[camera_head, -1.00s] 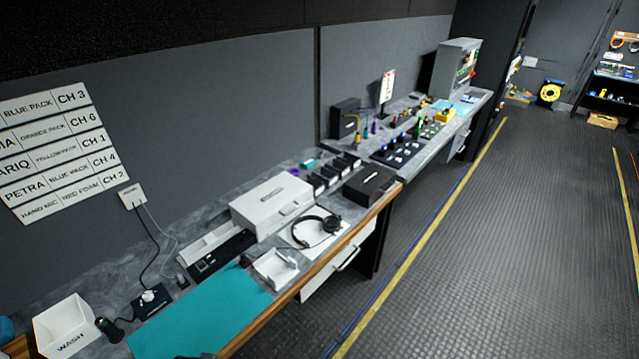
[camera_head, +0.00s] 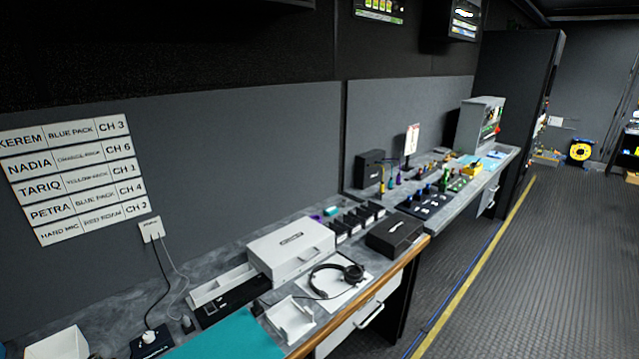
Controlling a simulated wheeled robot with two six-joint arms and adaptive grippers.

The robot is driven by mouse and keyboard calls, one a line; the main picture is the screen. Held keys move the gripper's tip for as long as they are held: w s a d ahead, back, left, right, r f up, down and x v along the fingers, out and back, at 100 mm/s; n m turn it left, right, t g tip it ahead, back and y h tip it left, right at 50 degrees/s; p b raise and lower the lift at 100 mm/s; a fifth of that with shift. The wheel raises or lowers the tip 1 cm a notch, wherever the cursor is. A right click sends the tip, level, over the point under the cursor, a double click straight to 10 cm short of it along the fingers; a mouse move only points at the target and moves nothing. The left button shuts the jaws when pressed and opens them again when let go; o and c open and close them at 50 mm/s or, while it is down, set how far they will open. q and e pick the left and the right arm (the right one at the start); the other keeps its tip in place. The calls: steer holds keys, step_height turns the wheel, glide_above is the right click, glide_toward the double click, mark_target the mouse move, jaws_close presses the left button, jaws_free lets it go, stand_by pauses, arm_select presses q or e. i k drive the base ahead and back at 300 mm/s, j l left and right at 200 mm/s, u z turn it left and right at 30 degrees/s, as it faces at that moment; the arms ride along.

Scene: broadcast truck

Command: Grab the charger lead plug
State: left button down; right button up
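A white wall box (camera_head: 152,229) hangs on the grey wall panel at the left, and two leads run down from it. The dark lead (camera_head: 165,268) goes to a pale round plug-like piece (camera_head: 149,337) on a small black box (camera_head: 152,345) on the bench. The thinner grey lead (camera_head: 184,277) curves down to a small dark grey piece (camera_head: 187,324) standing on the bench. I cannot tell for certain which end is the charger lead plug. Neither of my grippers is in view.
A teal mat (camera_head: 228,338) lies at the bench front, with a white tray (camera_head: 290,319) beside it. Headphones (camera_head: 338,278), a white case (camera_head: 290,252) and a black case (camera_head: 394,235) stand further right. A white bin (camera_head: 62,345) is at lower left.

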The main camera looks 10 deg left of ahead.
mark_target(186, 321)
steer(key=k+u, duration=0.2)
steer(key=u, duration=0.95)
steer(key=l+u, duration=0.15)
steer(key=i+j, duration=0.05)
